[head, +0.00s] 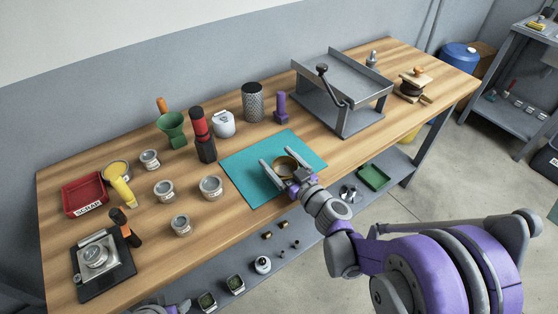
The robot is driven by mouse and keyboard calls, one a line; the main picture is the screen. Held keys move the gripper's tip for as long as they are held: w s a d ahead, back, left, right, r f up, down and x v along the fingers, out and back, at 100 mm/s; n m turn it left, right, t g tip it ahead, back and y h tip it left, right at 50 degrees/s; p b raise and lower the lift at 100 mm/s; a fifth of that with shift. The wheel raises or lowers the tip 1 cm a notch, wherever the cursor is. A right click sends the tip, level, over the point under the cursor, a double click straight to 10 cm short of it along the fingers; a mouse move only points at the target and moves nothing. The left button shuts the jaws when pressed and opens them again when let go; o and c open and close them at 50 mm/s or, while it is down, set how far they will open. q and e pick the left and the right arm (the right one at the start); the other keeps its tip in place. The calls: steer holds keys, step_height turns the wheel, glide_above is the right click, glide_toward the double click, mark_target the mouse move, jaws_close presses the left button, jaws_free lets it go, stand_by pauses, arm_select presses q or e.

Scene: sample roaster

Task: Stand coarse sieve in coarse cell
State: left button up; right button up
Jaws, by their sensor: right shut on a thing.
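No marked coarse cell can be made out. Of my left arm, only a small grey and purple part shows at the bottom edge; its jaws cannot be judged.
The teal mat (249,184) is otherwise clear. A grey metal stand (346,110) with a black-knobbed lever is to the right. A mesh cylinder (252,102), a purple upright piece (281,107) and a red-and-black grinder (202,135) stand behind. Several small tins and a red scrap tray (84,194) are left.

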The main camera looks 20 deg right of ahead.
steer(key=shift+f, duration=0.15)
steer(key=o, duration=1.2)
steer(key=shift+c, duration=0.2)
